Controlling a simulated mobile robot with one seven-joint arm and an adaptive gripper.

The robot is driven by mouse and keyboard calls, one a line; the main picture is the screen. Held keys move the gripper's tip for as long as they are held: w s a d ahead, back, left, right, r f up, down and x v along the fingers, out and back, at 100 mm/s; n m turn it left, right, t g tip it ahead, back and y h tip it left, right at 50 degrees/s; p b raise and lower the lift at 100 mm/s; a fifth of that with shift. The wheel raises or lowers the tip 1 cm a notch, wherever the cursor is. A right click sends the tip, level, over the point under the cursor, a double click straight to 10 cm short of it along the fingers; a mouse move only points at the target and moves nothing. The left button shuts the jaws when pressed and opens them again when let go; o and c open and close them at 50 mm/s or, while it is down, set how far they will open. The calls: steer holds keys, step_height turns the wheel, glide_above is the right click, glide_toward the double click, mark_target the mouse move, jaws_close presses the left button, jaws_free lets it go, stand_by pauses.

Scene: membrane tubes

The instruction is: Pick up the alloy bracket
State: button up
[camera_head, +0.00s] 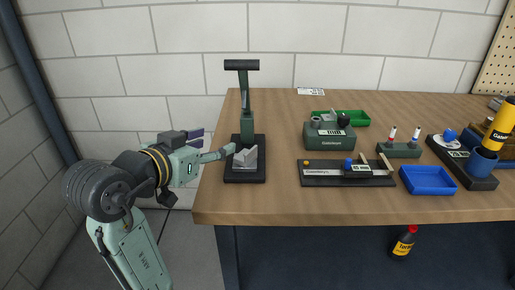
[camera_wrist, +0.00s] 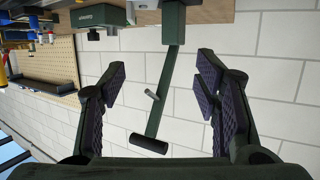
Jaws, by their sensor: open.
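The pale grey alloy bracket (camera_head: 245,157) sits on the black base of a dark green press at the left end of the bench. It looks like an angled metal piece with a raised edge. My gripper (camera_head: 226,151) reaches in from the left, its fingertips just left of the bracket and the press. I cannot tell whether they touch it. In the wrist view my gripper (camera_wrist: 160,80) has its two padded fingers wide apart with nothing between them. The bracket cannot be made out in the wrist view.
The press (camera_head: 246,115) rises with a T-handle behind the bracket; its lever (camera_wrist: 168,85) shows in the wrist view. A green box (camera_head: 330,138), a black rail fixture (camera_head: 320,179) and a blue tray (camera_head: 428,182) stand to the right. The bench (camera_head: 270,205) is clear in front.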

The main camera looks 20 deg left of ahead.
mark_target(244, 150)
steer(key=shift+m+g+h, duration=0.4)
steer(key=shift+m+g, duration=0.1)
steer(key=shift+g, duration=0.2)
steer(key=w+d+f, duration=0.1)
steer(key=w+f, duration=0.1)
steer(key=w+d+f, duration=0.1)
steer(key=w+f, duration=0.1)
steer(key=shift+w+d+f+p, duration=0.1)
steer(key=shift+d+p, duration=0.2)
steer(key=shift+p, duration=0.05)
steer(key=shift+p+x, duration=0.75)
steer(key=shift+x, duration=2.05)
steer(key=shift+f, duration=0.15)
jaws_close()
